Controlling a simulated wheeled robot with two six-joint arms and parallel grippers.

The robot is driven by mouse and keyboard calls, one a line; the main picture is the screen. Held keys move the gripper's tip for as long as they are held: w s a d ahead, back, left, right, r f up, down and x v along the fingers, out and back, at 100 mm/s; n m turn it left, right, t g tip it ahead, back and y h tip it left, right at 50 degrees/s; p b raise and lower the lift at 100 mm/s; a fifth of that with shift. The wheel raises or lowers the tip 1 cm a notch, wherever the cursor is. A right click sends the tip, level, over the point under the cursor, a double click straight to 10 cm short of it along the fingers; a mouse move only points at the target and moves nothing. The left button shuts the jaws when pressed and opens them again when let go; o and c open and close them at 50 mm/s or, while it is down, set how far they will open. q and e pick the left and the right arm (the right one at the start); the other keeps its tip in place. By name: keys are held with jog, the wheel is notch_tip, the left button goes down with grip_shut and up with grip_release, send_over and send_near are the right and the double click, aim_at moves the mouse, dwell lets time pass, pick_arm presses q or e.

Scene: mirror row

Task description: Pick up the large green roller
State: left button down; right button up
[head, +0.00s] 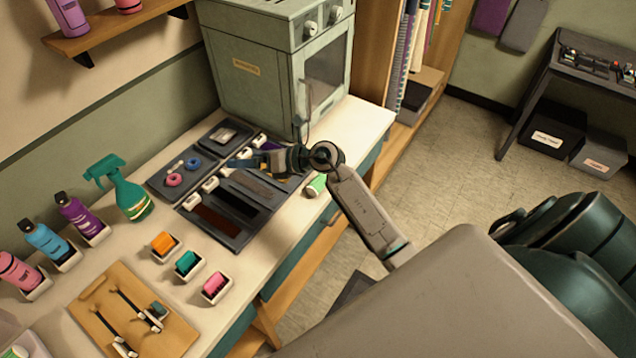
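A dark green roller (187,262) sits in a small white holder on the pale counter, between an orange roller (163,243) and a pink roller (215,284) in similar holders. My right gripper (243,160) is over the dark tray at the back of the counter, apart from the dark green roller. Its fingers are small and blend with the tray, so their opening is unclear. My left gripper is out of view.
A green spray bottle (129,190), several upright bottles (78,215) and a wooden board (90,285) with tools stand on the left. A grey-green cabinet (255,85) blocks the back. A dark green chair (575,245) is right.

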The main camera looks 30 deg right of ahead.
jog(key=d+f+n+g+h, duration=0.3)
jog(key=d+f+g+h, duration=0.1)
jog(key=g, duration=0.1)
jog(key=g+h, duration=0.6)
jog(key=h, duration=0.1)
send_near(319, 179)
jog(key=shift+w+d, duration=0.1)
jog(key=shift+w, duration=0.2)
notch_tip(319, 179, down, 5)
jog(key=b, duration=0.5)
jog(key=shift+f, duration=0.1)
jog(key=f+b, duration=0.3)
jog(key=s+f+b, duration=0.1)
jog(key=f, duration=0.1)
jog(key=shift+w, duration=0.1)
jog(key=c, duration=1.1)
jog(key=shift+o, duration=0.2)
jog(key=shift+r, duration=0.2)
